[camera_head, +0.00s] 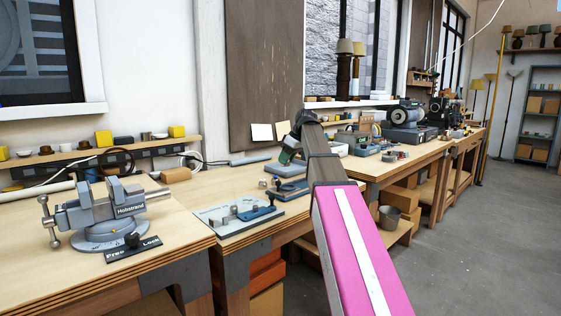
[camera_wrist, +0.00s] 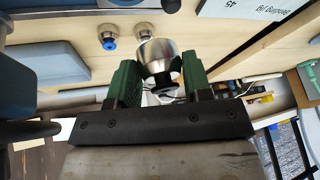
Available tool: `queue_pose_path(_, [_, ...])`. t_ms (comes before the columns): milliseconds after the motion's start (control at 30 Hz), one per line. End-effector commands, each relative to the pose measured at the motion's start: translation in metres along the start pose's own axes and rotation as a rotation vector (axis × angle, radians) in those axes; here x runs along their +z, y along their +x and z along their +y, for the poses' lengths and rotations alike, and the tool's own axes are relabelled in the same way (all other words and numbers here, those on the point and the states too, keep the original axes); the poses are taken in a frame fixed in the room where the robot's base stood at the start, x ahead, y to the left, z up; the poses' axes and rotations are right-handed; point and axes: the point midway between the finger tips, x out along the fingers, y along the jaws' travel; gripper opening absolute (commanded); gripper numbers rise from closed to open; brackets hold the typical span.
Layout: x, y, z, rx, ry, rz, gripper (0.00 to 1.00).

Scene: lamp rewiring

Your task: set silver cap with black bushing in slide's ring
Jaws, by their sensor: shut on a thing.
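My gripper (camera_wrist: 160,66) has green fingers and is shut on a silver cap (camera_wrist: 156,50) in the wrist view. A black bushing (camera_wrist: 165,82) shows at the cap's narrow end, facing the wrist. In the head view my gripper (camera_head: 289,152) is above the bench, partly behind my own arm, and the held cap cannot be made out. A blue slide (camera_head: 256,211) sits on a light grey plate (camera_head: 222,218) at the near bench edge. I cannot clearly make out its ring.
Two other small silver caps stand on the bench in the wrist view, one with a blue bushing (camera_wrist: 110,43). A bending jig plate (camera_wrist: 250,8) lies at top right. A grey vise (camera_head: 105,215) stands at left. Grey blocks (camera_head: 286,168) lie near my gripper.

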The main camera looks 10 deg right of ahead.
Motion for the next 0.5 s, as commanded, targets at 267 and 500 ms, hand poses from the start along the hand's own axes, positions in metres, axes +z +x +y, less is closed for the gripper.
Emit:
queue_pose_path(267, [0.003, 0.001, 0.021, -0.023, 0.010, 0.014, 0.14])
queue_pose_path(500, [0.007, 0.009, 0.021, -0.023, 0.009, 0.014, 0.14])
